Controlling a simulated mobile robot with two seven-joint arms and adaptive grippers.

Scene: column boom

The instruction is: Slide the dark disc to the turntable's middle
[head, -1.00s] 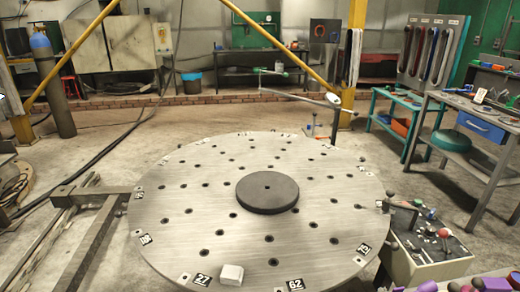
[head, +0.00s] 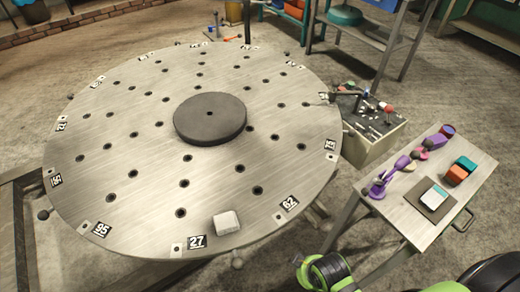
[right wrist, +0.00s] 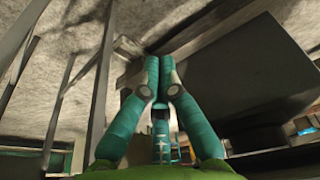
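The dark disc (head: 210,118) lies flat on the round metal turntable (head: 120,215), up and right of its middle in the head view. A small hole marks the disc's centre. The turntable has rows of dark holes and numbered tags on its rim. My left gripper is not in view. My right gripper (right wrist: 160,62) shows in the right wrist view with its two teal fingers together and nothing seen between them. It is away from the disc, which that view does not show.
A white block (head: 227,222) sits near the turntable's front rim. A control box (head: 372,135) with levers stands right of the turntable. A small side table (head: 405,214) holds purple items, coloured blocks and a small device. Concrete floor lies around.

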